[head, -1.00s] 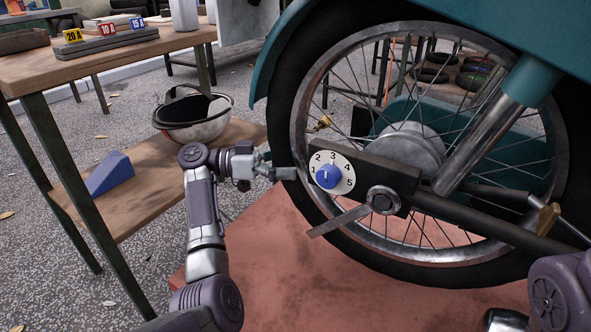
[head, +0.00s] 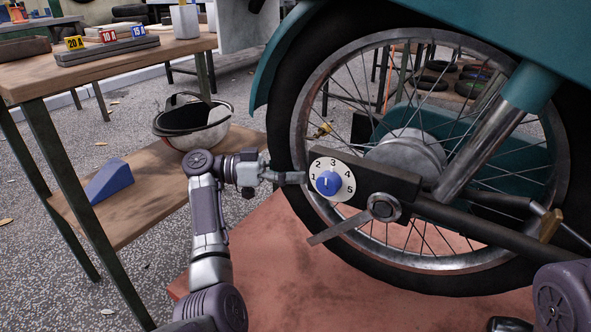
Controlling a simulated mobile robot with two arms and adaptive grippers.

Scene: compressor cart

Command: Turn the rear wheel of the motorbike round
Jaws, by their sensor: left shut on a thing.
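The motorbike's rear wheel (head: 277,140) fills the right half of the head view, with a black tyre, a bright steel rim and thin spokes. My left gripper (head: 293,178) is at the wheel's left side, over the tyre and rim, just left of the numbered dial. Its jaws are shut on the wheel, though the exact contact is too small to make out. A small brass-coloured piece (head: 323,130) shows near the rim, above the dial.
A white dial (head: 346,186) with a blue knob sits on the dark swingarm (head: 400,186) in front of the wheel. A metal lever (head: 340,225) juts out below. A wooden bench (head: 150,200) at left holds a bowl-like helmet (head: 205,135) and blue wedge (head: 110,182).

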